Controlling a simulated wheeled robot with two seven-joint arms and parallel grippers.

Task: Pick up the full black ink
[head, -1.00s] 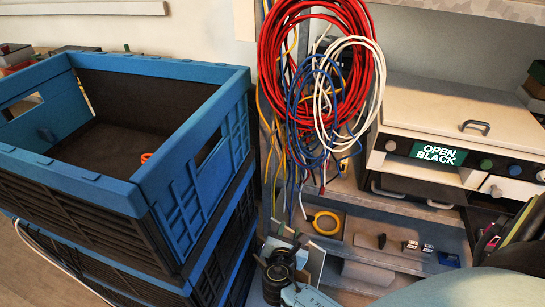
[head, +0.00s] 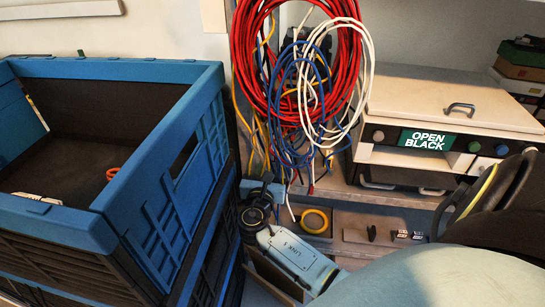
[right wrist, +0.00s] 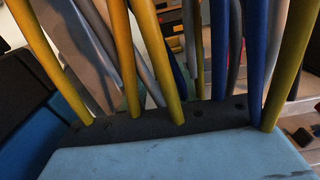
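A printer (head: 470,100) stands on the shelf at the right, with a lit panel (head: 428,140) reading "OPEN BLACK". Below it, a small dark upright item (head: 371,233) and small dark blocks with pale labels (head: 408,236) sit on a low ledge. They may be ink cartridges; I cannot tell which is the full black ink. My right gripper (head: 258,196) is at the lower middle, left of the ledge items and below the hanging cables. Its fingers are small and dark, so its opening is unclear. The right wrist view shows cables (right wrist: 125,60) close in front. My left gripper is out of view.
Red, white and blue cable coils (head: 300,75) hang above my right gripper, with loose strands dropping behind it. A yellow ring (head: 314,221) lies on the ledge.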

